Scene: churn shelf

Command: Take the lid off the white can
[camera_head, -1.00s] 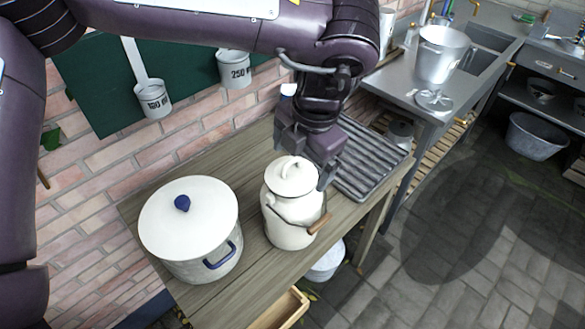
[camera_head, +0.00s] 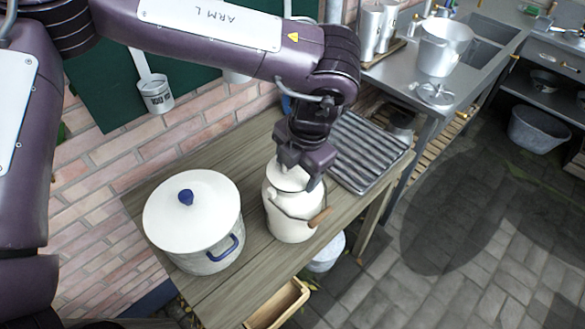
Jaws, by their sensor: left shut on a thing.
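The white can (camera_head: 289,221) stands upright on the wooden table, with a wire bail and wooden handle grip (camera_head: 319,217) hanging at its right side. Its white lid (camera_head: 284,178) sits on the can's mouth. My left gripper (camera_head: 297,174) is directly over the lid, pointing down, shut on the lid's handle. The fingers hide the handle and part of the lid's top. The right gripper does not show.
A large white pot (camera_head: 212,258) with a blue knob stands left of the can on the wooden table (camera_head: 229,297). A ribbed metal tray (camera_head: 362,152) lies behind right. A brick wall is at the back left. An open drawer (camera_head: 278,304) juts out in front.

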